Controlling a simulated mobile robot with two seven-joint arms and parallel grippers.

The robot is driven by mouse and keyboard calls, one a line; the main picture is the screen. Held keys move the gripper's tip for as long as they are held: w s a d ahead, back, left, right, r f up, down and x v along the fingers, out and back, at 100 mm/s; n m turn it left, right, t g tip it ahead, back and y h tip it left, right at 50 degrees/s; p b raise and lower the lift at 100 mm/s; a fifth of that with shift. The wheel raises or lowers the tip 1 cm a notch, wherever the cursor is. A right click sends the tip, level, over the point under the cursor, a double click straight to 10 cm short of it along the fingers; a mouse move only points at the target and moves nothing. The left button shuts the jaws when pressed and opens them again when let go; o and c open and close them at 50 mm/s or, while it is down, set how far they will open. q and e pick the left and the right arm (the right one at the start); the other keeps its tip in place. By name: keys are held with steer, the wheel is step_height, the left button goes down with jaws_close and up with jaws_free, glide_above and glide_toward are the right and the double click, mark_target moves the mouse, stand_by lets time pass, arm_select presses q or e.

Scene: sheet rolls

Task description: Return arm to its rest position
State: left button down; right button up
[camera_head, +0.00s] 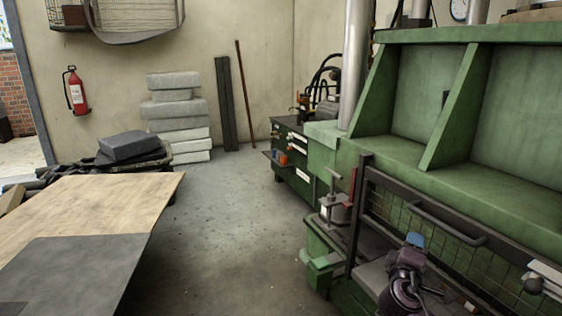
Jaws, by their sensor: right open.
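My right arm reaches up from the bottom edge, right of centre, in the head view. My right gripper (414,243) is at its upper end, small and partly blue-grey. It is open, and I see nothing held in it. It shows in front of the green machine's (405,155) lower front, near the dark barred guard (400,198). I cannot tell how far it is from the guard. My left arm and left gripper are not in view.
A wooden table (90,205) with a dark grey sheet (75,270) stands at the left. Bare concrete floor (225,235) lies between it and the machine. Stacked grey blocks (175,108), a fire extinguisher (75,92) and a green tool cabinet (290,160) are at the back.

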steer(key=s+a+f+m+y, duration=0.4)
steer(key=s+a+f+y, duration=0.5)
steer(key=s+f, duration=0.35)
steer(key=s+d+f+m+g, duration=0.1)
steer(key=s+f, duration=0.3)
steer(key=s, duration=0.3)
steer(key=s+f+m+g, duration=0.2)
steer(key=s+f, duration=0.2)
steer(key=s, duration=0.3)
steer(key=s+d+f+m+g+y, duration=0.1)
steer(key=s+f, duration=0.3)
steer(key=s, duration=0.4)
steer(key=shift+d+f+m+g, duration=0.3)
steer(key=shift+m, duration=0.1)
